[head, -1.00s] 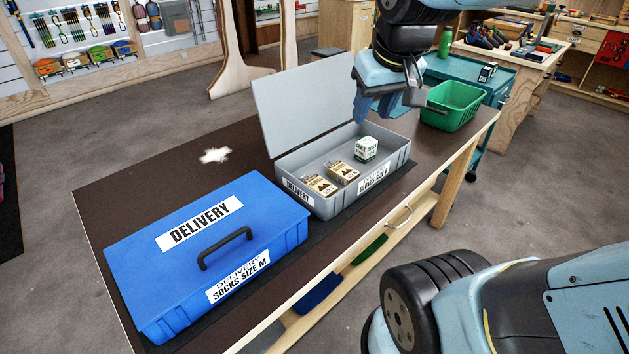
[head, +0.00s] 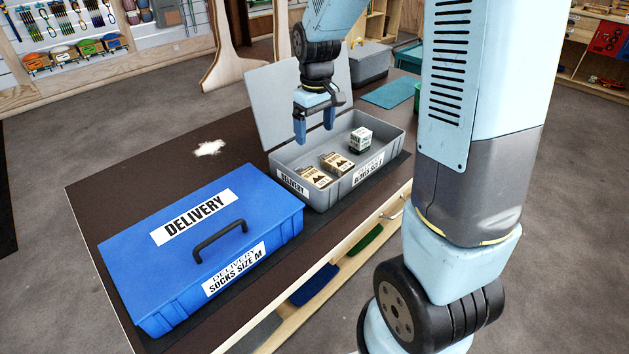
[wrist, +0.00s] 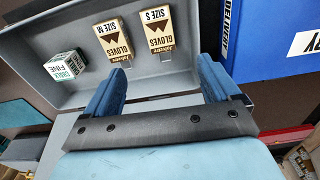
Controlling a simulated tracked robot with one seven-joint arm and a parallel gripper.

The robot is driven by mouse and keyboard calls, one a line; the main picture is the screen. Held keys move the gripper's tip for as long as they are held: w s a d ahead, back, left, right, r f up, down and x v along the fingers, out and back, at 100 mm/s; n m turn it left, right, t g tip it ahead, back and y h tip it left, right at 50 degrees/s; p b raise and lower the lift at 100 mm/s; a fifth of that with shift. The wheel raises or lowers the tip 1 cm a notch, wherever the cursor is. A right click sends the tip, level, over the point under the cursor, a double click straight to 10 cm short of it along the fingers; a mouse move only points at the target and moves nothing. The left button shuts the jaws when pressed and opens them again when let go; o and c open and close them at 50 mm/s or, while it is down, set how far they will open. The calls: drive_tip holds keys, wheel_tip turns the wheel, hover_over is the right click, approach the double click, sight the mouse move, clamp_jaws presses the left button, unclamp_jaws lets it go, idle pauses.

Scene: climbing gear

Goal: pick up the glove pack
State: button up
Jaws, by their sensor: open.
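Two tan and dark glove packs lie side by side in the open grey delivery box (head: 375,177). In the wrist view, one pack (wrist: 114,43) reads "SIZE M" and the other pack (wrist: 157,36) reads "SIZE S". In the head view, one pack (head: 315,177) lies near the box's left end and the other (head: 337,163) is just right of it. A small white and green chalk cube (head: 360,139) sits in the box to their right. My gripper (head: 314,132) is open and empty, above the box, pointing down, apart from the packs.
A closed blue delivery box (head: 200,240) marked "SOCKS SIZE M" stands left of the grey box. The grey box's raised lid (head: 290,105) stands behind it. A white patch (head: 209,148) lies on the dark tabletop (head: 150,180). A teal mat (head: 388,94) lies behind.

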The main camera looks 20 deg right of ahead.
wheel_tip(320, 180, down, 3)
drive_tip(key=w, duration=0.1)
hover_over(315, 176)
drive_tip(key=f, duration=0.8)
drive_tip(key=shift+w+a+f, duration=0.1)
drive_tip(key=shift+w+a, duration=0.25)
drive_tip(key=f, duration=0.4)
drive_tip(key=shift+s+d+f, duration=0.15)
drive_tip(key=shift+s+d, duration=0.15)
drive_tip(key=shift+s, duration=0.05)
drive_tip(key=shift+f, duration=0.5)
drive_tip(key=shift+c, duration=0.2)
drive_tip(key=c, duration=1.1)
